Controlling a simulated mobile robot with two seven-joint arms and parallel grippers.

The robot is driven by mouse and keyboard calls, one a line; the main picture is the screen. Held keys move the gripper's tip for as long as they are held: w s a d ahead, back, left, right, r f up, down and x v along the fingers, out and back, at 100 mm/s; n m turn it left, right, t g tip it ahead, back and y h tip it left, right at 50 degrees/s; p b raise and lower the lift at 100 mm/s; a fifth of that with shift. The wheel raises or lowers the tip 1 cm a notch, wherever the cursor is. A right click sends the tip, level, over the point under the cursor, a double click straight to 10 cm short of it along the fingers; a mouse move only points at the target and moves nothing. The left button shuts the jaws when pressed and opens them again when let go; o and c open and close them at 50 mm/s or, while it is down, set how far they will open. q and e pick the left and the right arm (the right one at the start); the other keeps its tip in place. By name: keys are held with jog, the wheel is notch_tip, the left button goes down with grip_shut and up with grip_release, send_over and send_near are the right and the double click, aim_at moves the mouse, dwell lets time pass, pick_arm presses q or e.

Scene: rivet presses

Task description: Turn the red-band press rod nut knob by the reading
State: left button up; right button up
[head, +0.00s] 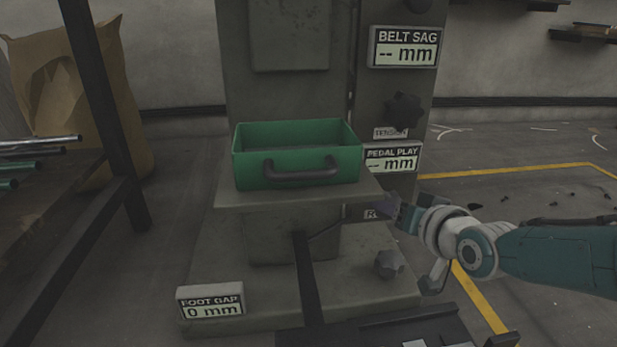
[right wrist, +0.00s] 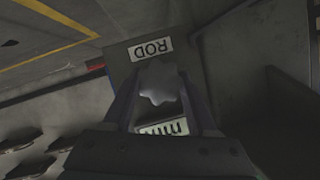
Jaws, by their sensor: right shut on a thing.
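The press (head: 300,225) is a grey machine standing in front of me. My right gripper (head: 384,207) reaches in from the right to its side, at a small label that is mostly covered. In the right wrist view, my right gripper (right wrist: 160,98) is shut on a pale lobed knob (right wrist: 158,80) below an upside-down ROD label (right wrist: 150,48). A display ending in "mm" (right wrist: 165,130) shows partly between the fingers; its number is hidden. A small red patch (right wrist: 95,67) shows at the press edge. In the head view the knob is hidden. My left gripper is not in view.
A green bin (head: 297,153) sits on the press ledge. The BELT SAG (head: 404,47) and PEDAL PLAY (head: 392,158) displays read "-- mm"; FOOT GAP (head: 210,301) reads 0 mm. A dark TENSION knob (head: 404,110) and a grey lower knob (head: 389,264) are nearby. A rack (head: 100,215) stands left.

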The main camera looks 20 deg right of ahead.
dwell(0.3)
jog(key=o, duration=1.4)
jog(key=shift+c, duration=0.2)
jog(key=p+v, duration=0.9)
jog(key=v, duration=0.1)
jog(key=shift+p, duration=0.35)
